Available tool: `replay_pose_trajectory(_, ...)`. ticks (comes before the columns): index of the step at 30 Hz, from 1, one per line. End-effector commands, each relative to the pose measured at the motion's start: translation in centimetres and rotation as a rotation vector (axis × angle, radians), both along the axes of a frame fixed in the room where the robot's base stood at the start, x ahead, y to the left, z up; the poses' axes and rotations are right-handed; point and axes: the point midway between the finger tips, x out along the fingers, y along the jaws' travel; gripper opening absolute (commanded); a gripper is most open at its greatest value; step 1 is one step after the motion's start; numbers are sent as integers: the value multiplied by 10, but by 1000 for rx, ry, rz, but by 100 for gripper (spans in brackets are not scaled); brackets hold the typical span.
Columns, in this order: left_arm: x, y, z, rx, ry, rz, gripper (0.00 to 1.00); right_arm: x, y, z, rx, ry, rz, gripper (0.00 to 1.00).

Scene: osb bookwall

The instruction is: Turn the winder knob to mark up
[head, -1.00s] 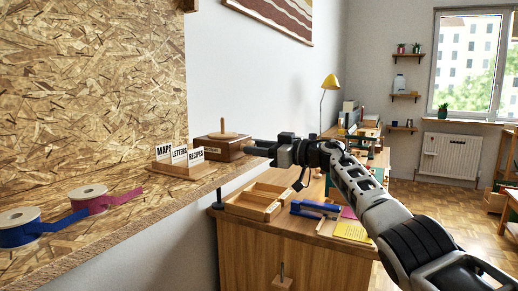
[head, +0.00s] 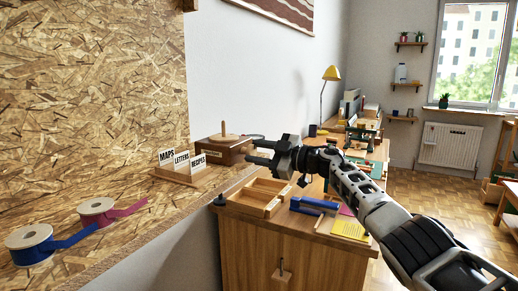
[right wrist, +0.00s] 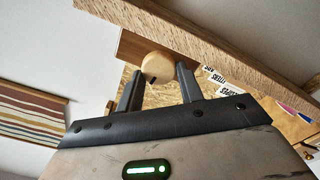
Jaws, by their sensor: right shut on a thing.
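The winder is a brown wooden box (head: 232,154) with a pale round disc (head: 224,138) and an upright peg on top. It stands at the right end of the shelf in the head view. Its round pale wooden knob (right wrist: 157,66) shows in the right wrist view, with a small dark mark near its lower edge. My right gripper (head: 256,150) reaches the box's right side. In the right wrist view its two fingers (right wrist: 158,85) are on either side of the knob, shut on it. In the head view the knob is hidden. My left gripper is not in view.
A card holder (head: 180,174) with MAPS, LETTERS and RECIPES tabs stands left of the winder. Blue (head: 29,245) and magenta (head: 97,212) ribbon spools lie nearer on the shelf. Below the gripper, the desk holds a wooden tray (head: 262,196) and a blue stapler (head: 314,205).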

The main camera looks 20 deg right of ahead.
Motion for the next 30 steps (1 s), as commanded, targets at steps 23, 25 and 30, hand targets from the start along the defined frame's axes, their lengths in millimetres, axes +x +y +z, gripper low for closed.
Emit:
replay_pose_trajectory(23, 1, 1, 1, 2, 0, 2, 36, 0, -1, -2, -61, -59, -1, 54)
replay_pose_trajectory(25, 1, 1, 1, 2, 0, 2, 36, 0, 0, -2, -61, -58, 0, 59)
replay_pose_trajectory(30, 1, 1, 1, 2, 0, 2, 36, 0, 0, -2, -62, -57, 0, 59)
